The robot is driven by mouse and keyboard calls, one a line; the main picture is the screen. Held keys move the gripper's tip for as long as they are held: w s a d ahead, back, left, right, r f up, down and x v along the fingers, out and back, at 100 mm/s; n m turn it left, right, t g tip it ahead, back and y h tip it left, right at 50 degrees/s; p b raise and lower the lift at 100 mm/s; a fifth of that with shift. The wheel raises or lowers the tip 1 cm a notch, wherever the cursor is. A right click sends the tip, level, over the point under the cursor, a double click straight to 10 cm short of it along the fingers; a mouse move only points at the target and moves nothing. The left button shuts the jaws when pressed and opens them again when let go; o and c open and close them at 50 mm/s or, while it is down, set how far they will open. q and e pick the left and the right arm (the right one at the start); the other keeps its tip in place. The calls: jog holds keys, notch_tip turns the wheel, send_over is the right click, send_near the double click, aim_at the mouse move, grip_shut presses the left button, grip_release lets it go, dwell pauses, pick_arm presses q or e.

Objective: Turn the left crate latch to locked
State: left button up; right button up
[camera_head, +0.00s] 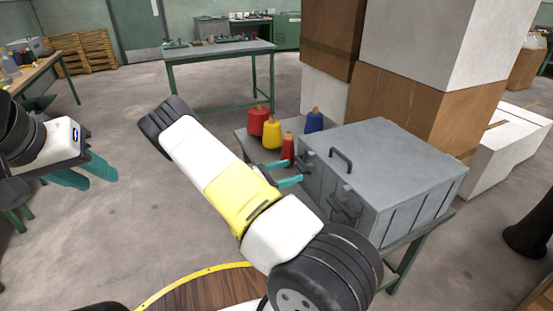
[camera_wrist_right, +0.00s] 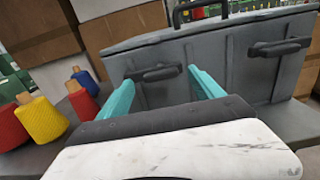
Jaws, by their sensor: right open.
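The grey crate (camera_head: 405,160) stands on a table, with two dark latches on its front face. The left latch (camera_wrist_right: 155,73) lies roughly level in the right wrist view. It appears between the two teal fingers of my open right gripper (camera_wrist_right: 162,88), beyond their tips; contact is not clear. In the head view the right gripper (camera_head: 291,172) is at the crate's left front, its fingers pointing at the left latch, which is partly hidden there. The right latch (camera_head: 345,208) also shows in the wrist view (camera_wrist_right: 280,47). My left gripper (camera_head: 88,172) is open and empty, far left.
A handle (camera_head: 341,158) is on the crate lid. Beside the crate stand red (camera_head: 258,120), yellow (camera_head: 272,134) and blue (camera_head: 314,122) thread cones, and a smaller red cone (camera_head: 287,147) close to my right fingers. Stacked boxes (camera_head: 425,110) rise behind.

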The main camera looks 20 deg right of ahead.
aim_at(303, 165)
jog(key=shift+d, duration=1.15)
jog(key=shift+c, duration=0.3)
grip_shut()
